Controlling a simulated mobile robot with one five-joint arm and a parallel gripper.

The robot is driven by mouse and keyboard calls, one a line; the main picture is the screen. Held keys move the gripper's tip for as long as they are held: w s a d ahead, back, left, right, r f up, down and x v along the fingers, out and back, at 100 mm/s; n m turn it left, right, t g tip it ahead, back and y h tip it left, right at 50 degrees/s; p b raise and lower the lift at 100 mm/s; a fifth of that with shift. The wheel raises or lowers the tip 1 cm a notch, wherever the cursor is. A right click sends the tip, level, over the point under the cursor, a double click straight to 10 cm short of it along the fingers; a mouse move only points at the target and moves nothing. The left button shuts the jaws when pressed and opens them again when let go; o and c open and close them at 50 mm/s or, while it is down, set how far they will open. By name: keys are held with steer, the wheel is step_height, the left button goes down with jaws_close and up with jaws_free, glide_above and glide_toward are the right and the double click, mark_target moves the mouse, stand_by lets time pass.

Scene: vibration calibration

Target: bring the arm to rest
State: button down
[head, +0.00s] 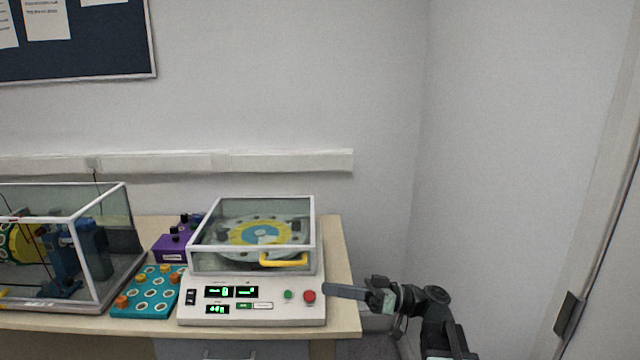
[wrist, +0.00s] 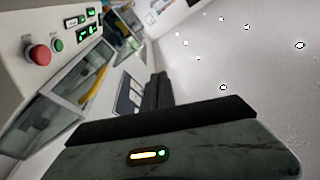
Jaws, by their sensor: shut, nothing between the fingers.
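A small gap seems to lie between the fingertips and the button, but contact is hard to judge. In the wrist view my shut fingers (wrist: 157,92) show dark at the middle, with nothing between them. The red button (wrist: 39,55) and the green button (wrist: 57,45) show at upper left, clear of the fingers.
The machine has a closed clear lid with a yellow handle (head: 284,262) over a yellow and blue disc (head: 262,233). Left of it are a teal board (head: 143,309), a purple box (head: 174,246) and a clear case (head: 75,219). A wall and door frame (head: 590,230) stand at right.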

steer(key=s+a+f+m+g+h, duration=0.1)
steer(key=s+a+f+h, duration=0.15)
steer(key=f, duration=0.35)
steer(key=s+a+f+m+h, duration=0.1)
steer(key=a+f+h, duration=0.2)
steer(key=f, duration=0.2)
steer(key=s+d+f+m+h, duration=0.1)
steer(key=d+f+m+h, duration=0.15)
steer(key=f, duration=0.35)
steer(key=s+d+f+m+h, duration=0.1)
steer(key=d+f+h, duration=0.1)
steer(key=f+h, duration=0.25)
steer(key=d+f+m+t+h, duration=0.1)
steer(key=d+f+m+h, duration=0.25)
steer(key=d, duration=0.45)
steer(key=d+f+m+h, duration=0.3)
steer(key=d+m+h, duration=0.1)
steer(key=d, duration=0.3)
step_height(320, 180, up, 13)
steer(key=p, duration=1.3)
steer(key=shift+w+a+m, duration=0.2)
steer(key=shift+w+m, duration=0.05)
steer(key=shift+m, duration=0.05)
